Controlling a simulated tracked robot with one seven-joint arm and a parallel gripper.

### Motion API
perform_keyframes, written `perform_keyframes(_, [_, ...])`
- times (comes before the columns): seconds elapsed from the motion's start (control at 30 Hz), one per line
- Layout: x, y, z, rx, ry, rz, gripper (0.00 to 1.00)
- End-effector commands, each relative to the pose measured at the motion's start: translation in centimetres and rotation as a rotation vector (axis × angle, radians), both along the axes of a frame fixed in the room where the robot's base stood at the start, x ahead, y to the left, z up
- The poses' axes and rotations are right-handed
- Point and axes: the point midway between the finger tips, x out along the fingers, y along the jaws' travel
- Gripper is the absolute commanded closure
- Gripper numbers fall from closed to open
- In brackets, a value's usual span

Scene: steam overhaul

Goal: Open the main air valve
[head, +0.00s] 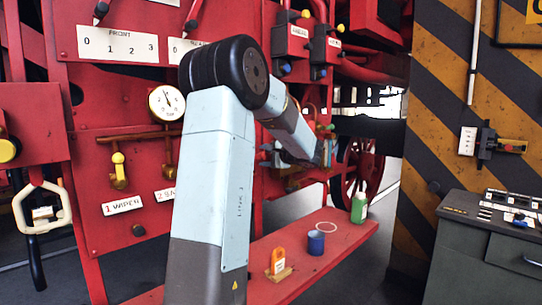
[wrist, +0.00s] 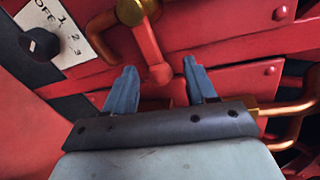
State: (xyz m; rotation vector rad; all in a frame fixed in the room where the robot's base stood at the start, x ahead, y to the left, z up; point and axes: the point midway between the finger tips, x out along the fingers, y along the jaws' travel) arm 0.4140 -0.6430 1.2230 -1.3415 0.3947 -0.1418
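In the wrist view, a red lever (wrist: 147,48) with a rounded end hangs from a brass hub (wrist: 135,10) on a red panel. It may be the main air valve, but no such name is readable. My gripper (wrist: 160,75) is open. Its two blue-grey fingertips stand on either side of the lever's rounded end, with gaps showing on both sides. In the head view, my gripper (head: 325,152) is beside the red machinery at the right end of my arm. The lever is not clear there.
Copper pipes (wrist: 290,108) run at the right. A red bench (head: 335,250) holds a blue cup (head: 316,242), an orange item (head: 278,262) and a green bottle (head: 359,205).

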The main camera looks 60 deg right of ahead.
Motion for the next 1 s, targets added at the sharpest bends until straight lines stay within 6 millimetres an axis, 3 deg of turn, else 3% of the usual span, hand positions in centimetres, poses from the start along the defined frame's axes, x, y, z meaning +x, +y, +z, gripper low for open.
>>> perform_keyframes(0.37, [-0.7, 0.2, 0.2, 0.000, -0.001, -0.001, 0.44])
perform_keyframes(1.0, [-11.3, 3.7, 2.3, -0.001, 0.000, -0.003, 0.44])
